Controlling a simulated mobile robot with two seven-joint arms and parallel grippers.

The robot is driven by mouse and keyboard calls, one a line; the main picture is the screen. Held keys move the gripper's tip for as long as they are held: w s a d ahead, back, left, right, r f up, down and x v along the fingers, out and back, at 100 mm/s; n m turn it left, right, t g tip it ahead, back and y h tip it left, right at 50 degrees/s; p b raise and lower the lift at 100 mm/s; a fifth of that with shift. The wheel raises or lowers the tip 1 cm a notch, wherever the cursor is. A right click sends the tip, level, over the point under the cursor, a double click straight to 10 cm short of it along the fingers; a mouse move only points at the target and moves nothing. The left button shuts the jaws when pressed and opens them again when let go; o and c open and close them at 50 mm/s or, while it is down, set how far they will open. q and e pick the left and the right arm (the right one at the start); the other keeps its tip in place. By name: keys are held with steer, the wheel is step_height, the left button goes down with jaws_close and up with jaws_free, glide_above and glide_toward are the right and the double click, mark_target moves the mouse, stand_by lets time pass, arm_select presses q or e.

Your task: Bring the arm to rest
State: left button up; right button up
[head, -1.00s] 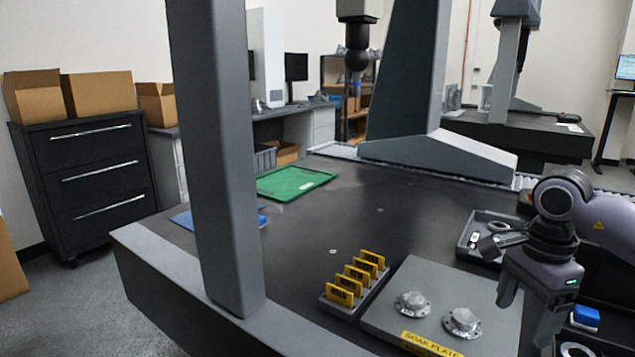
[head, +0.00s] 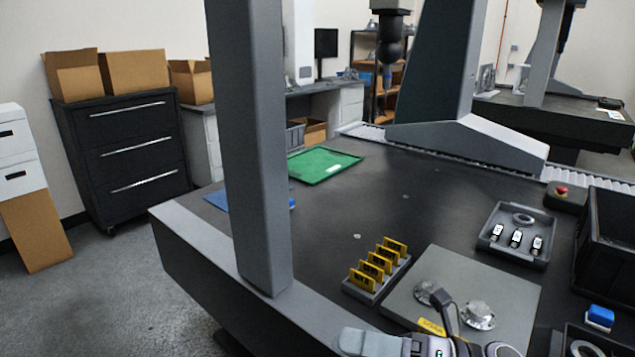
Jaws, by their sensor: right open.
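My right arm comes in at the bottom edge, with only its wrist and hand showing. My right gripper (head: 368,343) lies low at the bottom of the head view, in front of the soak plate. One pale finger points left; the rest of the jaws is cut off by the frame edge. It is open, and nothing shows in it. A dark part of my wrist sticks up in front of the grey soak plate (head: 510,290) and partly covers its left metal part (head: 426,292). My left gripper is not in view.
Behind are a tray with a ring and small tags (head: 496,255), a black bin (head: 612,243) and a red button (head: 562,191). A grey column (head: 250,150) rises at left. The dark table's middle is clear.

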steer(key=w+d+f+m+t+h+p, duration=0.1)
steer(key=d+f+m+t+h, duration=0.3)
steer(key=m+t, duration=0.55)
steer(key=w+d+f+m+t+h+p, duration=0.15)
steer(key=d+m+t+h, duration=0.35)
steer(key=m, duration=1)
steer(key=s+d+f+m+g+h+p, duration=0.1)
steer(key=s+d+f+m+g+h, duration=0.2)
steer(key=s+f+m, duration=0.4)
steer(key=s+d+f+m+g+h+p, duration=0.1)
steer(key=s+d+f+m+g+h, duration=0.2)
steer(key=s+f+m, duration=0.4)
step_height(320, 180, down, 3)
steer(key=shift+r+g+h+p, duration=0.1)
steer(key=shift+g+h+p, duration=0.35)
steer(key=shift+h, duration=0.75)
